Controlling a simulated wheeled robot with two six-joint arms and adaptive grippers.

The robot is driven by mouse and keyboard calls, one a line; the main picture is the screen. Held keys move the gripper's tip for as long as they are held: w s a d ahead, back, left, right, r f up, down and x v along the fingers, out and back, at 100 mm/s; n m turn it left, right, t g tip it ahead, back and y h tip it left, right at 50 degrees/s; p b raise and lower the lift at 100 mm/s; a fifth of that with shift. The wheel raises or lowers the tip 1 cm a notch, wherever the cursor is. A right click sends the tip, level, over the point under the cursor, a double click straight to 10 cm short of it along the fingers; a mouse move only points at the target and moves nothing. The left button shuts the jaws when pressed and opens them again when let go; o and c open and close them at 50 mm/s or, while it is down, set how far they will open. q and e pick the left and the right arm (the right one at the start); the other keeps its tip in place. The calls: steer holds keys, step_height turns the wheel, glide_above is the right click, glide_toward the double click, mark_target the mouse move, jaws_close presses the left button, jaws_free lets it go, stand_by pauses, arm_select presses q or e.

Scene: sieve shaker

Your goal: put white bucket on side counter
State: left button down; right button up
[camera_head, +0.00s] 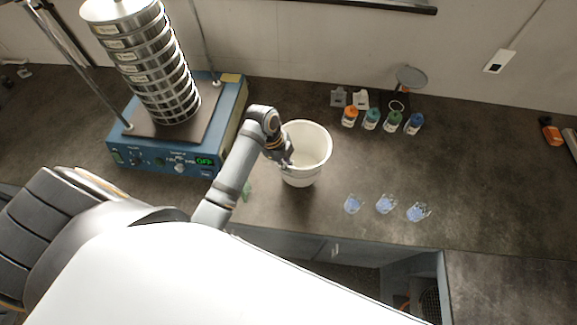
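The white bucket (313,173) stands upright on the dark counter (330,215), right of the sieve shaker, and looks empty inside. My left gripper (286,157) is at the bucket's left rim, touching it or very close. Its fingers are small and partly merge with the rim, so I cannot tell whether they are closed on it. My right gripper is not in view. A separate dark counter surface (510,288) shows at the lower right; I cannot tell whether it is the side counter.
The blue sieve shaker (230,112) with a tall metal sieve stack (160,75) stands left of the bucket. Several coloured-cap bottles (371,120) stand behind right. Three small clear cups with blue contents (385,204) sit to the right. The counter farther right is mostly clear.

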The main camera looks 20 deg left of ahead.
arm_select(q)
steer(key=shift+w+f, duration=0.25)
steer(key=shift+w, duration=0.1)
steer(key=x, duration=0.1)
steer(key=p+x, duration=0.2)
steer(key=shift+a, duration=0.3)
steer(key=shift+f, duration=0.35)
steer(key=c, duration=1.5)
jaws_free()
steer(key=shift+s, duration=0.1)
steer(key=b+v, duration=0.2)
steer(key=v, duration=1)
steer(key=shift+r+b, duration=0.1)
steer(key=shift+b, duration=0.2)
